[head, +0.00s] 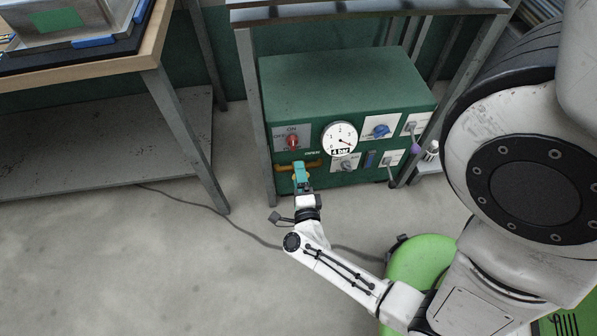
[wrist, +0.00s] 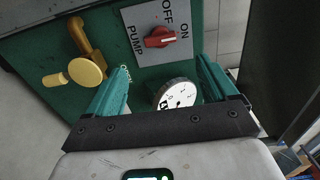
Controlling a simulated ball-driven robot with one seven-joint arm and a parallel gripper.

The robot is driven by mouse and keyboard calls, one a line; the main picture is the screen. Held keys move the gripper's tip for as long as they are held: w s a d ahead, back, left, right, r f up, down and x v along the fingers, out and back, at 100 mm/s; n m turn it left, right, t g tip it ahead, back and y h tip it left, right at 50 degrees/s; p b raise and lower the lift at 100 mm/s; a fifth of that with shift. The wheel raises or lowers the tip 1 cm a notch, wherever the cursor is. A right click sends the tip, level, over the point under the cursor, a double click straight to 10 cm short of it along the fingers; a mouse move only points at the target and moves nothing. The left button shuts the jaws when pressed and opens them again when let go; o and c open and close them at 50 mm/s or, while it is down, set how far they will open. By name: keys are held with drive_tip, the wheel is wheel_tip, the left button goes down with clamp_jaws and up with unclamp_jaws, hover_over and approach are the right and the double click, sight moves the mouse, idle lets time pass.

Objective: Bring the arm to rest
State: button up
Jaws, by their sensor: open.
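My gripper (head: 301,172) has teal fingers and is at the lower left of the green machine's (head: 335,85) front panel, beside a yellow handle (head: 312,164). In the wrist view my gripper (wrist: 162,66) has its fingers spread with nothing between them. My arm (head: 335,268) reaches out from the lower right, bent at the wrist. In the head view the gripper partly hides the yellow handle.
The panel carries a red pump switch (head: 293,142), a round gauge (head: 340,138) marked 4 bar and a blue knob (head: 380,131). A metal frame (head: 259,120) stands around the machine. A table (head: 150,60) is at the left. The floor (head: 110,265) at lower left is clear except for a cable.

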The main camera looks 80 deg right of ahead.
idle(0.5)
drive_tip(key=w+a+r+n+t+y, duration=0.4)
drive_tip(key=w+a+n+t+y, duration=0.5)
drive_tip(key=w+n, duration=0.45)
drive_tip(key=a+n+g+y, duration=0.6)
drive_tip(key=a+n+y, duration=0.4)
drive_tip(key=a+n, duration=0.15)
drive_tip(key=s+d+r+n+g+h, duration=0.1)
drive_tip(key=s+r+n+g, duration=0.2)
drive_tip(key=s, duration=0.4)
drive_tip(key=s+d+r+n+g+h, duration=0.1)
drive_tip(key=s+n+g, duration=0.2)
drive_tip(key=s+g, duration=0.35)
wheel_tip(320, 180, up, 24)
drive_tip(key=s+p, duration=0.1)
drive_tip(key=p, duration=2.3)
drive_tip(key=shift+s+d+t+h, duration=0.15)
drive_tip(key=shift+s+t+h, duration=0.15)
drive_tip(key=shift+s+t, duration=0.05)
drive_tip(key=shift+f, duration=0.1)
